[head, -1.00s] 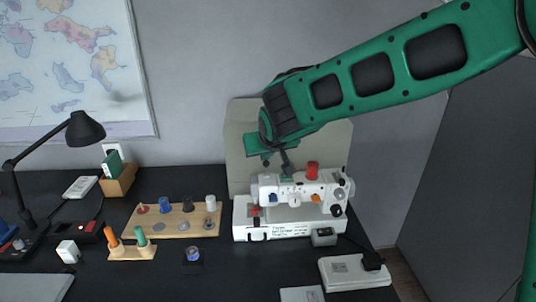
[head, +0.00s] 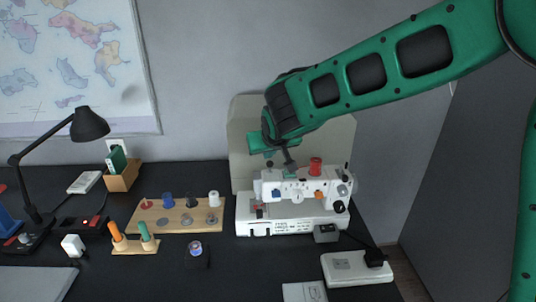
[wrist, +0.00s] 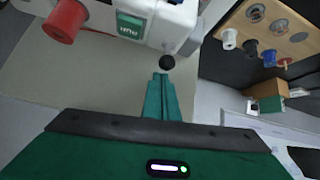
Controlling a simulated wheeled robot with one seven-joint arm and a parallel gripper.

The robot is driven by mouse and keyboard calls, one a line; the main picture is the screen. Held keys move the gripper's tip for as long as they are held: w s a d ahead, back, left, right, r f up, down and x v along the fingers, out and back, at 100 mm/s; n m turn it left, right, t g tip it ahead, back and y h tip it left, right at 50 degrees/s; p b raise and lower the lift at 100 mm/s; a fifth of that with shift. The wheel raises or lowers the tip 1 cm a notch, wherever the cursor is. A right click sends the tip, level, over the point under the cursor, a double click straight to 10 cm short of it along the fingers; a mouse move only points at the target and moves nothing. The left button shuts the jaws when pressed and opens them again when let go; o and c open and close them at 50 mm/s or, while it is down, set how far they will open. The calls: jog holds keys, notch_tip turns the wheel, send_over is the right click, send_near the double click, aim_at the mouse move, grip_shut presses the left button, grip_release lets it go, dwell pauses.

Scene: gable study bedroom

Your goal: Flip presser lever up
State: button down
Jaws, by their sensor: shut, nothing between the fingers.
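A white sewing machine (head: 330,189) stands on the dark desk, with a red spool (head: 315,166) on top. In the wrist view the machine body (wrist: 180,20) fills the upper middle, with a green display and the red spool (wrist: 62,22). A round black knob (wrist: 167,62), perhaps the presser lever's end, sticks out from the machine's back side. My gripper (wrist: 160,77) is shut and empty, its tips just short of the knob in the picture; I cannot tell whether they touch. In the head view my gripper (head: 291,168) is behind the machine's top, its tips partly hidden.
A pale board (head: 241,140) stands upright behind the machine. A wooden spool rack (head: 150,220), a small wooden stand (head: 135,247) and a black lamp (head: 88,124) are to the left. A white foot pedal (head: 350,268) lies front right.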

jog(key=s+r, duration=0.4)
jog(key=s, duration=0.4)
jog(key=shift+d+r, duration=0.15)
jog(key=shift+d, duration=0.3)
jog(key=shift+s+d, duration=0.1)
dwell(0.3)
